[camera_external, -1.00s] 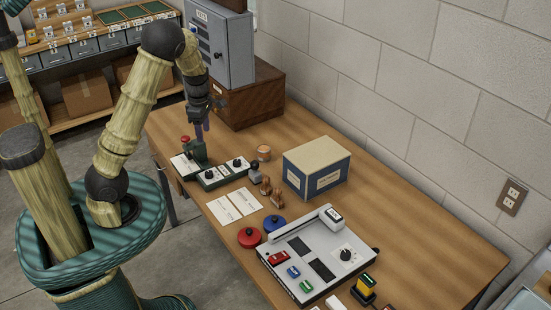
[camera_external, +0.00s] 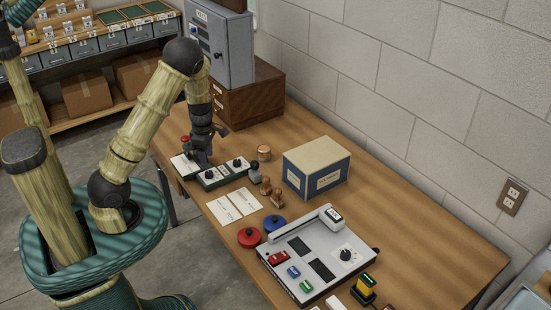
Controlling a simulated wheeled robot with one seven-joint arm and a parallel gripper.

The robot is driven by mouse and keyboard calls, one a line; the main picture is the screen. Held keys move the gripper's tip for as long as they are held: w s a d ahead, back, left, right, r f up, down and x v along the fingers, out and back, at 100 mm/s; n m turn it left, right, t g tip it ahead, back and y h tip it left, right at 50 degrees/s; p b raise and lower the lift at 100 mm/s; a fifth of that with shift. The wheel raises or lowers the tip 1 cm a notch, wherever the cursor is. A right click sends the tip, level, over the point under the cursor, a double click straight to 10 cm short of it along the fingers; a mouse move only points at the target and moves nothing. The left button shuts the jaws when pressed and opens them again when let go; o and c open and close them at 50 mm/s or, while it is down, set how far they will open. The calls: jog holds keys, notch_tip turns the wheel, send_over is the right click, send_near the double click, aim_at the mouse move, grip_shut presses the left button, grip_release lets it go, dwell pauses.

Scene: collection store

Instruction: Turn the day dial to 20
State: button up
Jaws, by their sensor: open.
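A low dark green device with white panels and black dials (camera_external: 222,171) stands on the table's left part. Two black knobs show on its panels. The numbers on them are too small to read, so I cannot tell which is the day dial or its setting. My gripper (camera_external: 204,160) points down at the left part of this device, above or at its panels, and hides part of it. The fingers are small and partly hidden; the gripper is open, and I see nothing held. I cannot tell whether it touches a knob.
A grey cabinet (camera_external: 226,45) on a wooden drawer box (camera_external: 252,95) stands close behind my gripper. A blue and cream box (camera_external: 317,168), brown stamps (camera_external: 272,192), white cards (camera_external: 234,205), red and blue round pads and a grey console (camera_external: 318,255) lie to the right.

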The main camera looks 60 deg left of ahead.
aim_at(209, 172)
notch_tip(209, 172, down, 7)
jog(key=shift+r+b, duration=0.1)
jog(key=shift+b, duration=0.65)
jog(key=c, duration=1)
